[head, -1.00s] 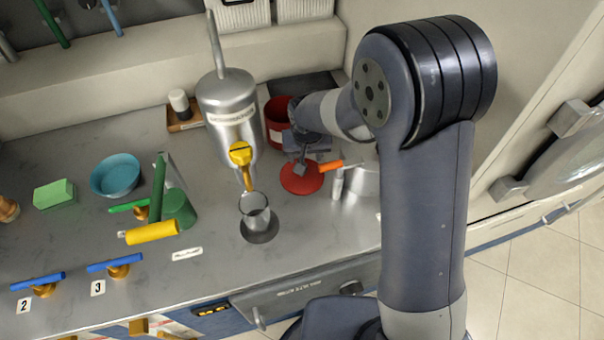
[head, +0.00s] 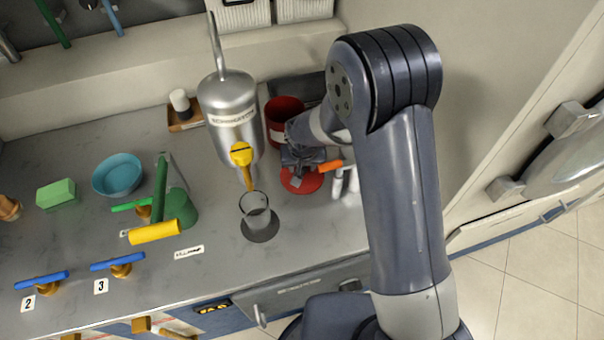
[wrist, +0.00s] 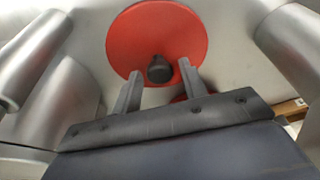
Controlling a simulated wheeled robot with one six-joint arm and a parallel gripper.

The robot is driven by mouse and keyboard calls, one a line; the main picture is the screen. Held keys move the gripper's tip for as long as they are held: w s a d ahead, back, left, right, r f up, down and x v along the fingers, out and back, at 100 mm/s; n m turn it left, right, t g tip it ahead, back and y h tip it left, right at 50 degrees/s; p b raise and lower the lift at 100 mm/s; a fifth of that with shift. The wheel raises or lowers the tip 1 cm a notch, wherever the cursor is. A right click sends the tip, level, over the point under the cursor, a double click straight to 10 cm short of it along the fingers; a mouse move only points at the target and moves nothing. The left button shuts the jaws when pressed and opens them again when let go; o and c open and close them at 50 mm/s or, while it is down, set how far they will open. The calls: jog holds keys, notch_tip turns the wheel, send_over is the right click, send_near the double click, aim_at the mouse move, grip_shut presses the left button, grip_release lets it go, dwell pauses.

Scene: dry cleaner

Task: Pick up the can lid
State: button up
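The can lid is a flat red disc with a dark round knob. It lies on the grey counter in the head view (head: 312,184), partly hidden by my gripper (head: 298,162). In the wrist view the red lid (wrist: 156,30) fills the upper middle, its knob (wrist: 159,69) near its lower edge. My gripper (wrist: 159,71) is open, with one finger on each side of the knob. Gaps show between the knob and both fingers. I cannot tell how far the fingertips are above the lid.
A red can (head: 283,108) stands just behind the lid. A silver tank (head: 228,100) with a yellow tap stands to the left, above a metal cup (head: 256,215). An orange-handled item (head: 331,166) and small pale cylinders (head: 345,182) are close on the lid's right.

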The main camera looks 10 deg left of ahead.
jog(key=c, duration=0.8)
